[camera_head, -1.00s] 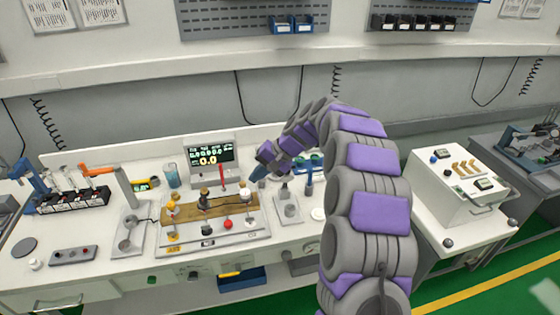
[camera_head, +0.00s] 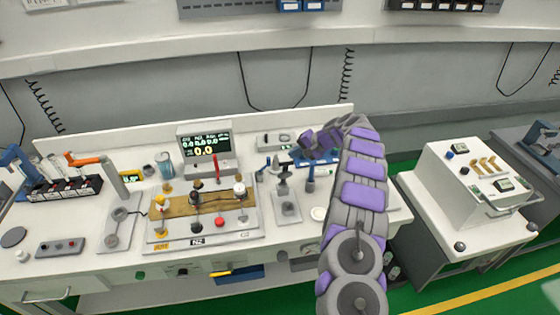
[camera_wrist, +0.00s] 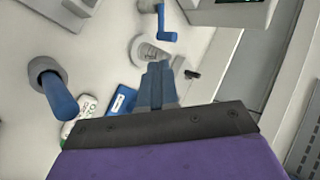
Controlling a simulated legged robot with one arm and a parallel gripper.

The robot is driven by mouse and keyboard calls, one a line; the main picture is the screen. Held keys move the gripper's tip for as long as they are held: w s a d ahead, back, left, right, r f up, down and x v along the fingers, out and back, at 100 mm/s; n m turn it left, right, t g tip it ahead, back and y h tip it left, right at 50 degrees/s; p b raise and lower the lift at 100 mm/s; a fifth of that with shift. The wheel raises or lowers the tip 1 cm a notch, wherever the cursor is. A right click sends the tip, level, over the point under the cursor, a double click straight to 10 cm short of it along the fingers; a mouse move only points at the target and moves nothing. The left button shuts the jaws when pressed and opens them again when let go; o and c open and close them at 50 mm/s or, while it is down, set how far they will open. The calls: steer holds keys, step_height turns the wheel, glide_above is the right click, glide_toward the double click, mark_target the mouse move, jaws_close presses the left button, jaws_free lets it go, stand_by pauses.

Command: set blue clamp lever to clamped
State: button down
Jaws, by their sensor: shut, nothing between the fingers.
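A blue L-shaped lever (camera_wrist: 162,25) shows at the top of the wrist view, ahead of my fingertips and apart from them. In the head view a small blue lever (camera_head: 263,170) stands left of the grey clamp stand (camera_head: 287,206); it appears to be the same one. A blue upright handle (camera_head: 311,178) stands right of the stand; a blue handle in a round grey base (camera_wrist: 60,95) shows at left in the wrist view. My gripper (camera_wrist: 157,72) is shut and empty, above the bench. Its fingertips are hard to make out in the head view.
The monitor (camera_head: 205,145) and the board with a wooden strip (camera_head: 247,217) are left of the stand. A blue tray (camera_head: 300,157) lies behind, near my gripper. A white cart (camera_head: 440,205) stands to the right.

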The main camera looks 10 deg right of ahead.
mark_target(277, 160)
steer(key=b+x, duration=0.1)
steer(key=x, duration=0.8)
steer(key=shift+d+f, duration=0.1)
steer(key=shift+f, duration=0.05)
steer(key=shift+w+a+f+b, duration=0.25)
steer(key=shift+w+a+b, duration=0.05)
steer(key=shift+a, duration=0.25)
steer(key=shift+d, duration=0.25)
